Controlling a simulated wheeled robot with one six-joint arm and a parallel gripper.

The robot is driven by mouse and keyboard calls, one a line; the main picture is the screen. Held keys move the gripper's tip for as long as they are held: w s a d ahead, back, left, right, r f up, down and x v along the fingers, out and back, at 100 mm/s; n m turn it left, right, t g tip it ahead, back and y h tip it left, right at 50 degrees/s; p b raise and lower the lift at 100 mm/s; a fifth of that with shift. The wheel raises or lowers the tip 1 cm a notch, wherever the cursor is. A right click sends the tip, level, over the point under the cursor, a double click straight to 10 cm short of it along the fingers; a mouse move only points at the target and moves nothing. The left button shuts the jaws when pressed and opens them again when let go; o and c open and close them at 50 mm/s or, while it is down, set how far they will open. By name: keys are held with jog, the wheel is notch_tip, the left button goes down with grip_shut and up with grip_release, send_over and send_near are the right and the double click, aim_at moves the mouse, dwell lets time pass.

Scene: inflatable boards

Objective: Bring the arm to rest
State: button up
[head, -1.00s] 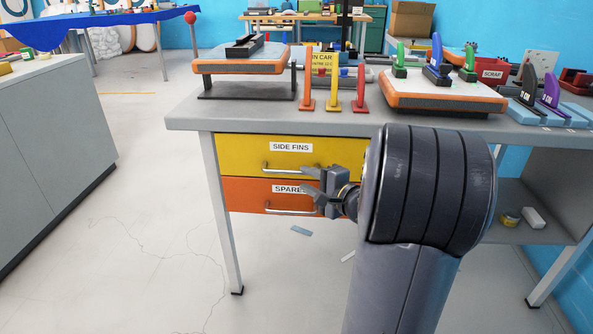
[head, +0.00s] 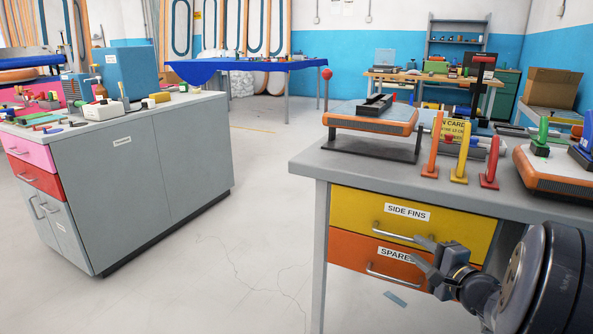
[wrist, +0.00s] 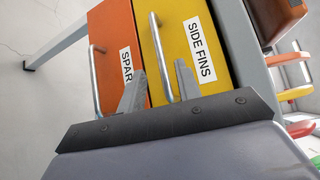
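My gripper (head: 424,255) is at the lower right of the head view, in front of the workbench drawers. Its two fingers are spread apart with nothing between them. The wrist view also shows the open fingers (wrist: 158,85), pointing at the drawer fronts. The yellow drawer (head: 350,208), labelled SIDE FINS, and the orange drawer (head: 345,248), labelled SPARES, both look shut. Their metal handles show in the wrist view, the yellow drawer's (wrist: 160,55) near the fingertips. I cannot tell whether a finger touches a handle.
A grey cabinet (head: 150,165) with small items on top stands at left. Open floor (head: 235,235) lies between them. A small blue-grey strip (head: 396,299) lies on the floor below the drawers.

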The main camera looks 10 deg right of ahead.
aim_at(403, 238)
jog(key=b+x, duration=0.1)
jog(key=x, duration=0.6)
jog(key=shift+w+a+r, duration=0.1)
jog(key=shift+w+a, duration=0.1)
jog(key=shift+w, duration=0.05)
jog(key=shift+s+a, duration=0.55)
jog(key=shift+s, duration=0.4)
